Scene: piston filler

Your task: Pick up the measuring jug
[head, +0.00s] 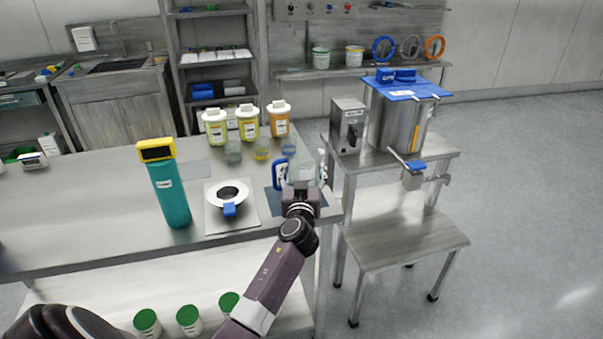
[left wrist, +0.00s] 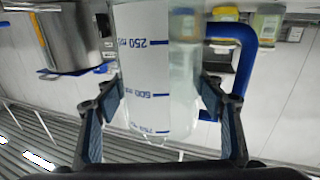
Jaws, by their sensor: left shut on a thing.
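The measuring jug (head: 303,171) is clear with a blue handle, at the right end of the long bench in the head view. My left gripper (head: 301,190) is at the jug, on its near side, and hides part of it. In the left wrist view the jug (left wrist: 148,70), with blue volume marks, stands between the two fingers, which are shut on it. The blue handle shows to its right. I cannot tell whether the jug touches the dark blue mat (head: 283,205) below. My right gripper is not in view.
A teal bottle with a yellow top (head: 170,195) and a white plate with a ring (head: 242,217) are left of the jug. Yellow and orange lidded containers (head: 247,122) and small glasses (head: 262,149) stand behind. The steel filler tank (head: 390,125) stands right on its own table.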

